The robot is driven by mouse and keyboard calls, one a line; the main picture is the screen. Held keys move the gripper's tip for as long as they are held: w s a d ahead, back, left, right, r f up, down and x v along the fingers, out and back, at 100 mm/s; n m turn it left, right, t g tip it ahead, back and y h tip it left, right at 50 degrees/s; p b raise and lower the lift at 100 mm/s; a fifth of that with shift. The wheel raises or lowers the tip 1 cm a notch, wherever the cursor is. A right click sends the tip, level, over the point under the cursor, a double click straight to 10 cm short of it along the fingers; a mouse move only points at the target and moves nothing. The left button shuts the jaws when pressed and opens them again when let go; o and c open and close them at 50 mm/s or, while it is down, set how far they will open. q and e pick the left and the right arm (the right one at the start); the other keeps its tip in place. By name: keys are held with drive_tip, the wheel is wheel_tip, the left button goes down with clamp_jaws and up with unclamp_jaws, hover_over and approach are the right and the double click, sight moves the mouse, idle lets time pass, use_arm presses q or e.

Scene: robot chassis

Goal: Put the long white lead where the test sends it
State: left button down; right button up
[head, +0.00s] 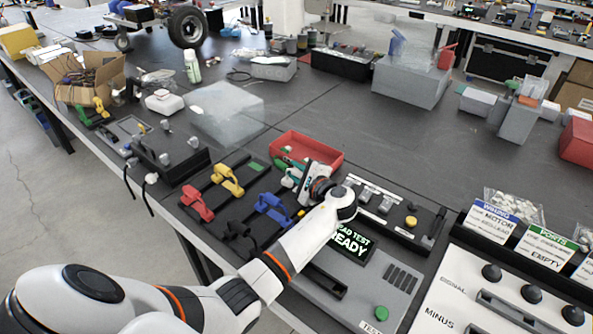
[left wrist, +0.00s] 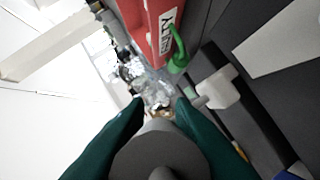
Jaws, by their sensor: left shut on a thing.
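My left gripper (head: 303,190) is over the right end of the black lead rack, just in front of the red tray (head: 338,158). In the left wrist view its dark green fingers (left wrist: 160,108) are closed around a grey, shaded rounded piece, which seems to be part of the white lead. A white plug-like part (left wrist: 220,89) shows beside the right fingertip, over the black rail; white also shows left of the gripper in the head view (head: 289,181). The grey lead tester's screen (head: 349,243) reads "READY"; its green button (head: 381,313) is marked "TEST". My right gripper is not in view.
Red (head: 197,203), yellow (head: 228,181), blue (head: 273,208) and black (head: 238,230) leads sit on the rack. A green lead (left wrist: 178,50) is at the labelled red tray. A panel with black knobs (head: 491,272) and cards stands right.

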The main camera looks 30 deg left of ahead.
use_arm(q)
drive_tip(key=shift+f, duration=0.5)
drive_tip(key=c, duration=1.2)
unclamp_jaws()
drive_tip(key=shift+o, duration=0.2)
drive_tip(key=shift+r, duration=0.1)
